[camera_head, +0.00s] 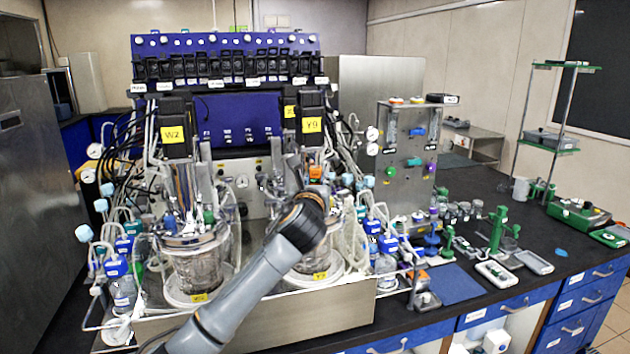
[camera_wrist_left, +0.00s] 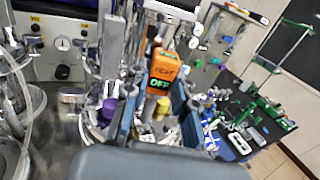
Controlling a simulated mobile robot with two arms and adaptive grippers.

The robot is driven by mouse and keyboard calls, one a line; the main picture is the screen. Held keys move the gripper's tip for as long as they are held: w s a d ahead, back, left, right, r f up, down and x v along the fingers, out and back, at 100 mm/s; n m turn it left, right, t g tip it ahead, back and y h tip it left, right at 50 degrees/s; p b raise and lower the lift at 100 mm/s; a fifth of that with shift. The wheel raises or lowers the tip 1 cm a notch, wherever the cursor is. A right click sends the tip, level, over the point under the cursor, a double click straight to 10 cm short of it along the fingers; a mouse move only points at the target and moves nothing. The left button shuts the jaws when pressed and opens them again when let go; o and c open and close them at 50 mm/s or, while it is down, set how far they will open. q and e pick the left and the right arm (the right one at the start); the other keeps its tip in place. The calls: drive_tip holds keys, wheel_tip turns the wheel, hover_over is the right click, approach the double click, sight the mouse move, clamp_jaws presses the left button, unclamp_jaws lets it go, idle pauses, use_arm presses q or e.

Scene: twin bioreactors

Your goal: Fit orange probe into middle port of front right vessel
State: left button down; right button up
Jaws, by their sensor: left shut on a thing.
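My left gripper (camera_head: 294,172) is over the front right vessel (camera_head: 312,262), whose base carries a yellow label. It also shows in the left wrist view (camera_wrist_left: 160,92), its two fingers shut on the orange probe (camera_wrist_left: 163,67). The probe's boxy orange head reads "HEAT OFF". A small patch of orange also shows in the head view (camera_head: 316,173) beside the gripper. My arm and gripper cover much of the vessel and its lid, so the middle port cannot be made out. My right gripper is not in view.
The front left vessel (camera_head: 197,262) stands beside it, with a W2 box (camera_head: 173,134) above. The Y9 box (camera_head: 312,125) is over the right vessel. Tubing and bottles (camera_head: 124,290) crowd both sides. A steel panel (camera_head: 406,155) stands to the right. Bench equipment lies farther right.

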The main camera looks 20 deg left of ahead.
use_arm(q)
drive_tip(key=shift+f+p, duration=0.35)
drive_tip(key=shift+f, duration=0.15)
idle(0.9)
drive_tip(key=shift+f, duration=0.35)
drive_tip(key=shift+f, duration=0.3)
idle(0.4)
drive_tip(key=shift+f, duration=0.35)
drive_tip(key=shift+f, duration=0.3)
idle(0.3)
drive_tip(key=shift+f, duration=0.55)
drive_tip(key=shift+f, duration=0.85)
idle(0.8)
drive_tip(key=c, duration=1)
unclamp_jaws()
